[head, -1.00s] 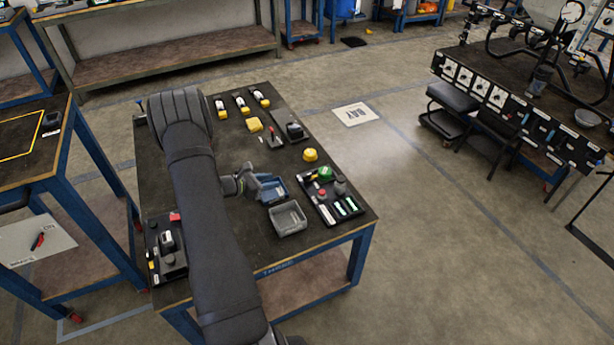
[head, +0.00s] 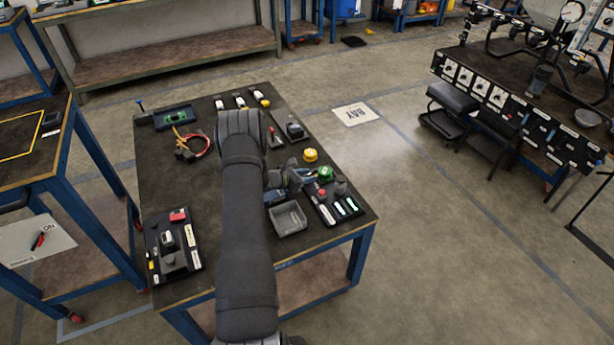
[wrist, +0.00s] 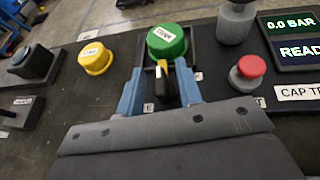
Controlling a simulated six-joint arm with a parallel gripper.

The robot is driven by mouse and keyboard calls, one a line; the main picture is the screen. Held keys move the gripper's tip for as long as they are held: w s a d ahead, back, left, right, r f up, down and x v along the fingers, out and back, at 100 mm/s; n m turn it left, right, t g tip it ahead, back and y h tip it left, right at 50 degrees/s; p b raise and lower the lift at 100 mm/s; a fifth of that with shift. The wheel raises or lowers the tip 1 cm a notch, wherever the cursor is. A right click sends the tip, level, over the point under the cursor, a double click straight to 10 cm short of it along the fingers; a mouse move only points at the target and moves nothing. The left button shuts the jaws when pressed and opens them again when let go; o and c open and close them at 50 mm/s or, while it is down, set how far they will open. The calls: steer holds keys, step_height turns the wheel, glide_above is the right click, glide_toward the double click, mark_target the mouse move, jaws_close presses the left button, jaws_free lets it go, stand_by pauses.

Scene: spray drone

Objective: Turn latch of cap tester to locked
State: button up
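The cap tester (head: 326,212) is a dark panel on the table's right side, with a green cap (wrist: 167,42) set in it. In the wrist view its latch (wrist: 163,86), a small black handle with yellow on it, stands just in front of the green cap. My gripper (wrist: 160,92) is open, with one blue finger on each side of the latch and gaps between. In the head view my gripper (head: 293,180) is at the tester's left edge, and the latch cannot be made out. The display (wrist: 292,37) reads 0.0 BAR and READY.
A red button (wrist: 247,70) and a grey cylinder (wrist: 236,22) stand right of the latch. A loose yellow cap (head: 310,155) lies behind the tester. A grey bin (head: 288,218) sits close to my gripper. Another device panel (head: 172,245) is at the table's front left.

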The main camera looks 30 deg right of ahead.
steer(key=shift+d, duration=0.1)
steer(key=shift+c, duration=0.4)
jaws_close()
steer(key=shift+w, duration=0.1)
steer(key=shift+m+g, duration=1)
steer(key=shift+g, duration=0.1)
steer(key=shift+o, duration=0.4)
jaws_free()
